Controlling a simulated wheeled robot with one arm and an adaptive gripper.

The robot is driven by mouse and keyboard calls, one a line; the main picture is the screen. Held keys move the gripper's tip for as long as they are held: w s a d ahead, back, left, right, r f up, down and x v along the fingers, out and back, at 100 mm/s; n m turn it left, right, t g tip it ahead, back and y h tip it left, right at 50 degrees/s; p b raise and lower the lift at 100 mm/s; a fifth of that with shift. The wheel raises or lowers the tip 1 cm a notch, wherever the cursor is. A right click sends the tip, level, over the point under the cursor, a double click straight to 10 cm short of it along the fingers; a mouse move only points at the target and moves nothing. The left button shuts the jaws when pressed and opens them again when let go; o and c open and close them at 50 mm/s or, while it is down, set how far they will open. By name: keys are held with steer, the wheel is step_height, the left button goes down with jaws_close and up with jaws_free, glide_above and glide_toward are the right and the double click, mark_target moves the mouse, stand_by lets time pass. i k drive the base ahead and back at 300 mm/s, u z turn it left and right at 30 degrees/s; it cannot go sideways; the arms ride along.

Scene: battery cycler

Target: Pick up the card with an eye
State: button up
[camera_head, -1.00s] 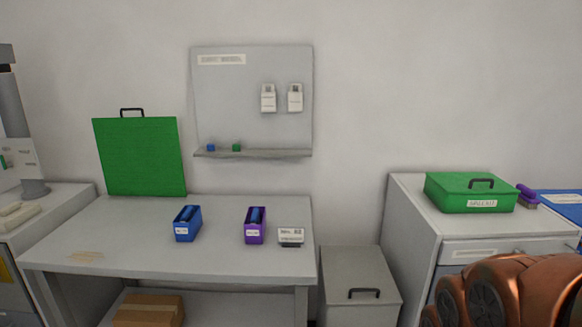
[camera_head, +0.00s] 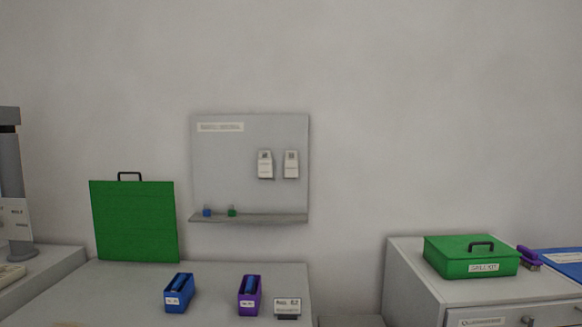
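Two small white cards hang side by side on the grey wall board, a left card (camera_head: 265,165) and a right card (camera_head: 291,164). Each has a small dark mark near its top, too small to tell which is an eye. Another small white card or sign (camera_head: 288,305) stands on the table beside the purple holder; its print is not readable. My gripper is not in view.
The grey board (camera_head: 225,165) has a shelf (camera_head: 265,219) bearing a small blue and a small green item. Blue (camera_head: 178,298) and purple (camera_head: 249,303) holders and a green panel (camera_head: 133,222) stand on the table (camera_head: 110,290). A green box (camera_head: 450,262) sits on the right cabinet (camera_head: 408,270).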

mark_target(291, 166)
steer(key=k, duration=0.6)
steer(key=u, duration=0.9)
steer(key=i, duration=0.7)
steer(key=u, duration=0.85)
steer(key=i, duration=0.75)
steer(key=z, duration=0.35)
steer(key=i, duration=0.8)
steer(key=z, duration=0.75)
